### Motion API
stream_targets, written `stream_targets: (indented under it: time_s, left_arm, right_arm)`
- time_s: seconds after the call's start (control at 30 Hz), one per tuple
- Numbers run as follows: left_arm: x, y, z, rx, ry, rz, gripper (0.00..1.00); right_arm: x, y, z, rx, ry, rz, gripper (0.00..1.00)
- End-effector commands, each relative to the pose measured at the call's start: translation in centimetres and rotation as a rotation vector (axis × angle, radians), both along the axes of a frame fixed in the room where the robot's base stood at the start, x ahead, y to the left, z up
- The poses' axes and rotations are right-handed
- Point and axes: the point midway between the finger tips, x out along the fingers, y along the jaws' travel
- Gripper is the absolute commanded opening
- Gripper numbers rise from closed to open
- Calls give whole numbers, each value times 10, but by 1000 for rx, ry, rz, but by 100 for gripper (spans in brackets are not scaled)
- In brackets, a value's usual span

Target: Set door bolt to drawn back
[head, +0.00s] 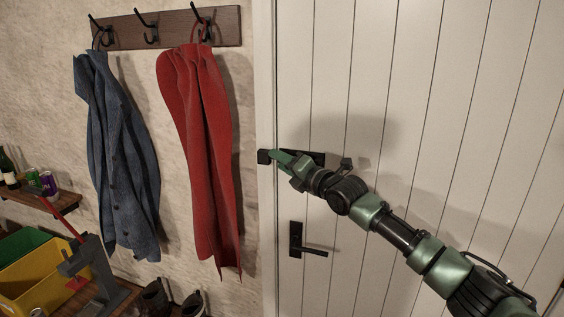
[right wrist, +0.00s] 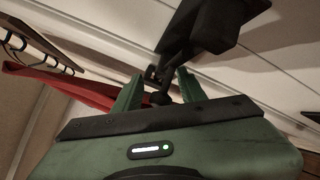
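The black door bolt (head: 318,158) is mounted across the left edge of the white plank door (head: 425,100). Its keeper (head: 263,156) is on the door frame. My right gripper (head: 281,158) is at the bolt and covers its middle, so I cannot tell in the head view how far the bar reaches. In the right wrist view, the two green fingers of my right gripper (right wrist: 158,90) stand apart, with the small dark bolt knob (right wrist: 160,98) between them and gaps visible beside it. The black bolt body (right wrist: 212,30) is beyond the fingers. My left gripper is not in view.
A black door handle (head: 312,252) is below the bolt. A red garment (head: 200,150) and a blue garment (head: 118,160) hang from a hook rail (head: 130,33) left of the door. A grey tool with a red lever (head: 92,265) and yellow bin (head: 40,275) are at lower left.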

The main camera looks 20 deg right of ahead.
Motion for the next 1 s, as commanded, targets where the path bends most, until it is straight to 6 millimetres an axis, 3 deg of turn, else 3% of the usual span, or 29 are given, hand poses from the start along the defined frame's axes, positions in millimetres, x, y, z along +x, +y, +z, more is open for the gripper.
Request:
stream_targets:
  time_s: [0.03,0.13,1.0]
  left_arm:
    - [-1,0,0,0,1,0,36]
    - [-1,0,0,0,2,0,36]
    - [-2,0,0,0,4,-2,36]
  right_arm:
    - [0,0,0,0,0,0,27]
    - [0,0,0,0,0,0,0]
    - [0,0,4,0,-10,1,0]
